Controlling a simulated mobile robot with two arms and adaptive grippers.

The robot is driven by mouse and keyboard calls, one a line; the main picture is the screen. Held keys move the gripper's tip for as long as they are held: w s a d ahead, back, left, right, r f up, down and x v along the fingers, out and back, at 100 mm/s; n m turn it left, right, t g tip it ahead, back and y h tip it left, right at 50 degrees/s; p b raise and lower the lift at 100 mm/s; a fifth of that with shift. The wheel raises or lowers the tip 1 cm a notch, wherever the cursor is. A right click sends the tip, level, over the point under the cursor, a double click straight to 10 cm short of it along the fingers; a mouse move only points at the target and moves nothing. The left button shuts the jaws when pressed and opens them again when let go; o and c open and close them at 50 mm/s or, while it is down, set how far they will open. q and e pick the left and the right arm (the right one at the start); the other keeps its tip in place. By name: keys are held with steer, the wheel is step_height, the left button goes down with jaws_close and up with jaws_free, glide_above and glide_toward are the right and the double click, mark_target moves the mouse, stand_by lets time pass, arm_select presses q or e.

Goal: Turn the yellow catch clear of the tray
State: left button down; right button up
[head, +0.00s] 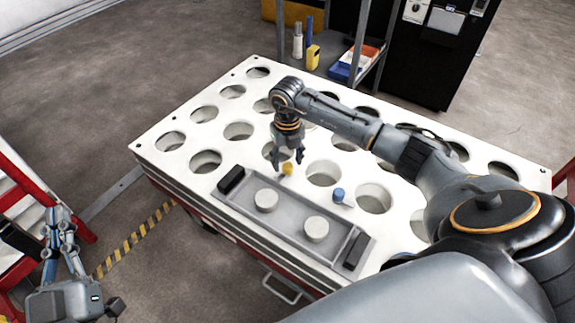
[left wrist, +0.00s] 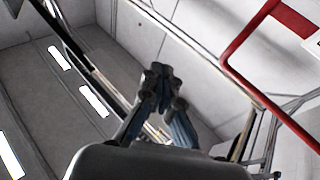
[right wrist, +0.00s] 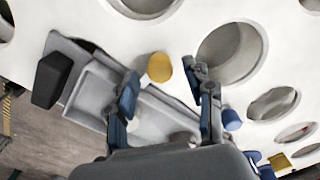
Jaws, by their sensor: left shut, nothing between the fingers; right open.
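The yellow catch (head: 287,168) is a small rounded piece at the far long edge of the grey tray (head: 285,215). In the right wrist view the catch (right wrist: 160,68) shows between my fingertips, at the tray's edge (right wrist: 150,92). Whether it overlaps the rim is unclear. My right gripper (head: 289,156) is open, pointing down just above the catch; contact cannot be told. A blue knob (head: 338,194) stands further right along the same edge. My left gripper (head: 61,212) is shut and empty, far left, away from the tray; its closed fingers show in the left wrist view (left wrist: 161,72).
Two white round pieces (head: 265,200) (head: 316,229) stand in the tray, with black blocks (head: 231,179) (head: 356,251) at its ends. The white table top (head: 160,150) has many round holes. A shelf (head: 330,68) stands behind. Red frames (head: 15,165) are near my left arm.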

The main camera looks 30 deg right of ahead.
arm_select(q)
steer(key=shift+s+r+t+h, duration=0.2)
steer(key=shift+r+t, duration=0.15)
steer(key=shift+r, duration=0.2)
steer(key=shift+s+r+t+h, duration=0.2)
steer(key=shift+r+t, duration=0.15)
steer(key=shift+r, duration=0.2)
arm_select(e)
steer(key=shift+f, duration=0.8)
jaws_close()
